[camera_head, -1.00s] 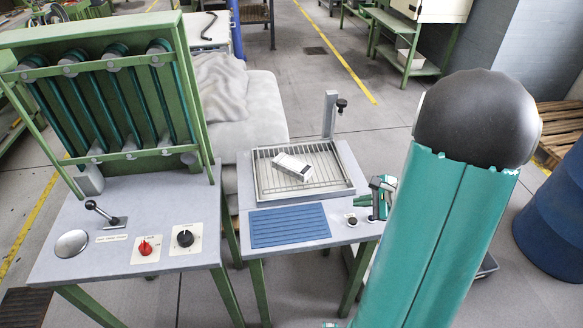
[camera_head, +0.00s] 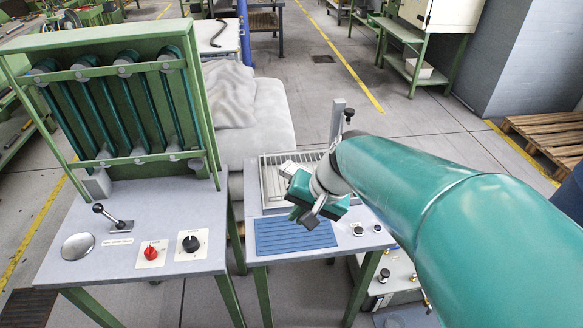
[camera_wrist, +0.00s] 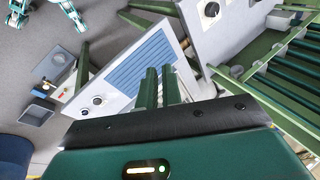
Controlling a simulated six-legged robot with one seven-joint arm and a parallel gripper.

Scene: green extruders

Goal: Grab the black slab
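I cannot make out a clearly black slab in any view. A pale box-like piece with dark markings (camera_head: 289,168) lies on the wire tray (camera_head: 268,190) of the middle table and is partly hidden by my gripper. My gripper (camera_head: 306,222) hangs over the front of that tray, above the blue ribbed pad (camera_head: 278,238). In the wrist view, the green fingers of my gripper (camera_wrist: 160,68) point toward the blue ribbed pad (camera_wrist: 141,62). A narrow gap shows between them, with nothing visible held.
The left table carries a black-knobbed lever (camera_head: 112,217), a red knob (camera_head: 151,252) and a black knob (camera_head: 190,243) below a green rack (camera_head: 120,100). A post (camera_head: 337,120) stands behind the tray. Small buttons (camera_head: 367,229) sit right of the pad.

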